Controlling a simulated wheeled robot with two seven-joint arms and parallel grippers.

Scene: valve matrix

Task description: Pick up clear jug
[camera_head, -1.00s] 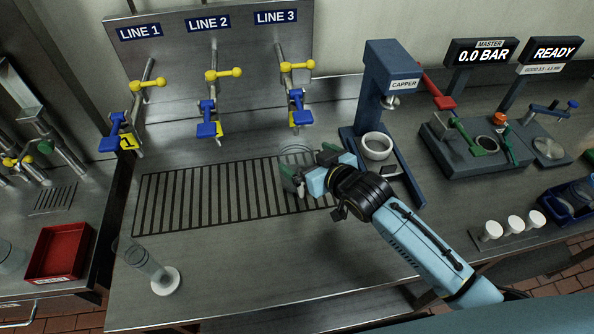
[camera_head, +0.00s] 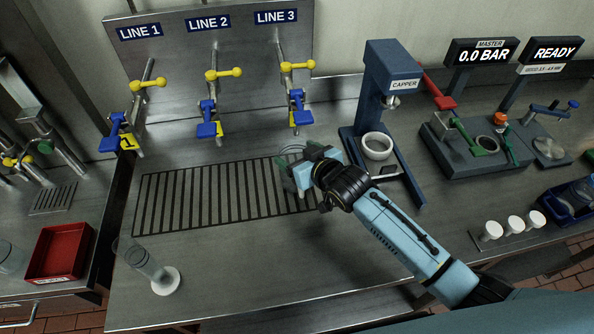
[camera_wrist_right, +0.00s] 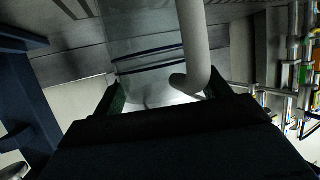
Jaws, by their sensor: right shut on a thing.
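The clear jug (camera_head: 291,150) stands at the right end of the drain grate, below the LINE 3 valve. Only part of its rim shows in the head view; my gripper hides much of the rest. In the right wrist view the jug (camera_wrist_right: 150,75) is see-through, with a pale grey handle (camera_wrist_right: 195,45) towards the camera. My right gripper (camera_head: 298,168) is shut on the jug, with a finger on either side of it in the wrist view (camera_wrist_right: 168,100). I cannot tell whether the jug is off the grate. My left gripper is not in view.
The capper (camera_head: 392,75) with a white cup (camera_head: 377,146) stands just right of my gripper. Blue and yellow valve handles (camera_head: 209,120) hang above the grate (camera_head: 200,195). A clear cylinder (camera_head: 140,258) is at front left. The front counter middle is clear.

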